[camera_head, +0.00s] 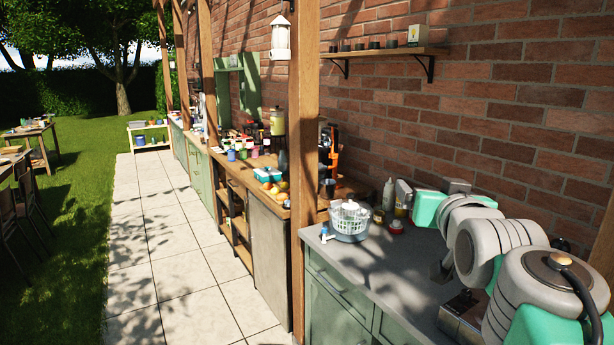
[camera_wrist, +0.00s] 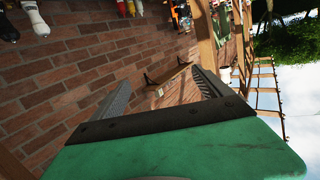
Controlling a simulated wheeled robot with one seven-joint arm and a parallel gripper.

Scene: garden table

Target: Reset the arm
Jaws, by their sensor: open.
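My gripper (camera_wrist: 160,78) shows in the wrist view with its two dark ridged fingers spread wide apart. Nothing is between the fingers; the brick wall and a small wall shelf show behind the gap. In the head view my white and green arm (camera_head: 486,245) is folded at the right, above the grey counter (camera_head: 405,262). I cannot make out the fingers in the head view.
A salad spinner (camera_head: 350,221) stands on the counter, with bottles (camera_head: 388,194) behind it. A wooden post (camera_head: 304,120) rises at the counter's end. A shelf (camera_head: 385,52) juts from the brick wall (camera_head: 500,110). The tiled path (camera_head: 165,270) is clear.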

